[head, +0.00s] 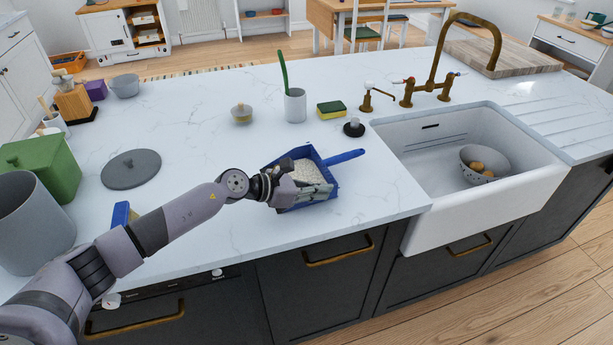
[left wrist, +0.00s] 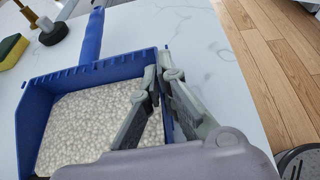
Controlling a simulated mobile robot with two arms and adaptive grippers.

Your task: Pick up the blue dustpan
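The blue dustpan (head: 333,172) lies on the white countertop near its front edge, its handle pointing right and away. In the left wrist view the dustpan (left wrist: 100,68) holds a layer of pale grains (left wrist: 90,125). My left gripper (head: 318,190) is over the near side of the pan. In the left wrist view the two fingers of my left gripper (left wrist: 163,78) straddle the pan's side wall, one inside and one outside, closed closely on it. The gripper hides part of that wall. My right gripper is not in view.
A sink (head: 460,160) with a bowl (head: 497,158) is to the right. A sponge (head: 331,109), a cup (head: 295,105) and a small jar (head: 242,114) stand behind the pan. A grey lid (head: 131,168) and green box (head: 45,165) are left.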

